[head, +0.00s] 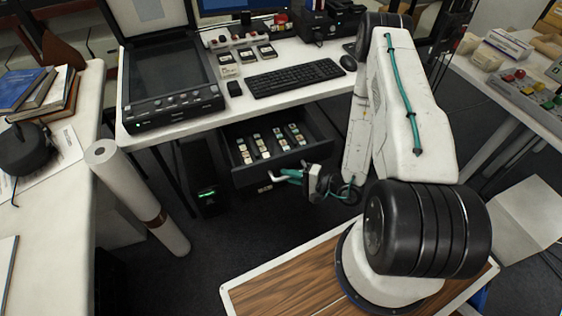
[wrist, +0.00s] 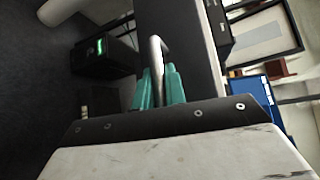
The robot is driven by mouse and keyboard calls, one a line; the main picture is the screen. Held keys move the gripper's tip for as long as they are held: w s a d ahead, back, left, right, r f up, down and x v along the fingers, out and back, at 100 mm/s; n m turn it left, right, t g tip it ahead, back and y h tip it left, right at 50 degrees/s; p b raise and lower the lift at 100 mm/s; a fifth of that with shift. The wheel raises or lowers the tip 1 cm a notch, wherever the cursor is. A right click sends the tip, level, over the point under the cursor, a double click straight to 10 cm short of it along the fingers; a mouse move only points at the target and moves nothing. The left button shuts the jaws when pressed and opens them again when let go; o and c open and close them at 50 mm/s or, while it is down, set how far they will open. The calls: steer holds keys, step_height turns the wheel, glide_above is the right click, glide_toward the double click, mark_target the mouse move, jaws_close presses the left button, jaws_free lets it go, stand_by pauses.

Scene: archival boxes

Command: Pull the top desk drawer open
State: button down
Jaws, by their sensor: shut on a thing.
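The top desk drawer (head: 236,176) is dark and stands open below the white desk. Rows of small light items (head: 270,143) lie inside it. My gripper (head: 283,178) is at the drawer's front, with its teal fingers shut on the pale bar handle (head: 274,178). In the wrist view, the teal fingers (wrist: 158,88) close around the metal handle (wrist: 156,52), which runs up along the dark drawer front (wrist: 187,50). Part of the handle is hidden between the fingers.
The desk (head: 200,118) carries a scanner (head: 168,75), a keyboard (head: 295,78) and a mouse (head: 348,62). A black computer tower (head: 203,180) with a green light stands left of the drawer. A white roll (head: 135,195) leans at the left. Dark floor lies in front.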

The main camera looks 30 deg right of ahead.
steer(key=shift+s+a, duration=0.2)
steer(key=shift+s, duration=1.95)
steer(key=c, duration=1.5)
jaws_free()
steer(key=shift+o, duration=0.2)
steer(key=v, duration=0.8)
steer(key=shift+w, duration=0.1)
